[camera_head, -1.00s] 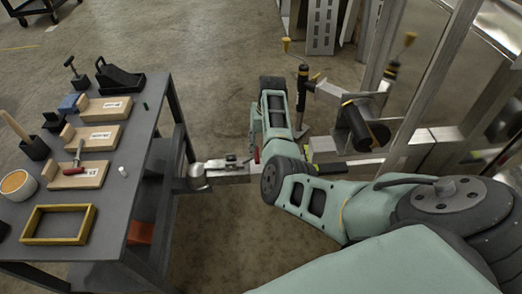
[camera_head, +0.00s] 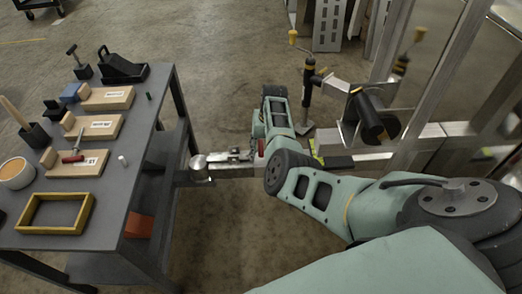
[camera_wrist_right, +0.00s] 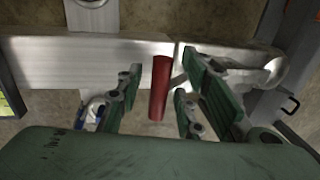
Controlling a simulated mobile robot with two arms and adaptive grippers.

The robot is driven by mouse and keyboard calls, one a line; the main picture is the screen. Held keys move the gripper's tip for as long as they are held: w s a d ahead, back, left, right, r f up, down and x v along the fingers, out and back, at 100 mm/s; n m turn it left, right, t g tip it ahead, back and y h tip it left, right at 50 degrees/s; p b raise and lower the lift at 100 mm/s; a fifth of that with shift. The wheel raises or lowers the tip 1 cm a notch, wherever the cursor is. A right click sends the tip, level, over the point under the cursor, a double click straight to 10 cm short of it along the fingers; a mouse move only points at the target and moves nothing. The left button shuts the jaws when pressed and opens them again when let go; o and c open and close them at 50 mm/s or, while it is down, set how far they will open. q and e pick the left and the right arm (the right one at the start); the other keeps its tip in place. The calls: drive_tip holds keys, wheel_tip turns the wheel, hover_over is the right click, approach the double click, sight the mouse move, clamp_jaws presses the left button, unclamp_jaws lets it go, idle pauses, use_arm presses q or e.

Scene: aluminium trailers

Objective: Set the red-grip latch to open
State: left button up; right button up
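The red grip (camera_wrist_right: 160,88) of the latch stands upright in the right wrist view, in front of a bare metal beam (camera_wrist_right: 85,62). My right gripper (camera_wrist_right: 160,80) is open, with green-padded fingers on either side of the red grip. Gaps show on both sides, so the fingers look apart from it. In the head view a small part of the red grip (camera_head: 261,148) shows beside my right wrist, on the trailer's metal tongue (camera_head: 238,170). My right fingers are mostly hidden there by my own arm. The latch's base is hidden. My left gripper is not in view.
A black jack post (camera_head: 308,90) and a dark roller (camera_head: 370,118) stand right of my wrist.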

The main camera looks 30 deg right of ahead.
clamp_jaws()
idle(0.6)
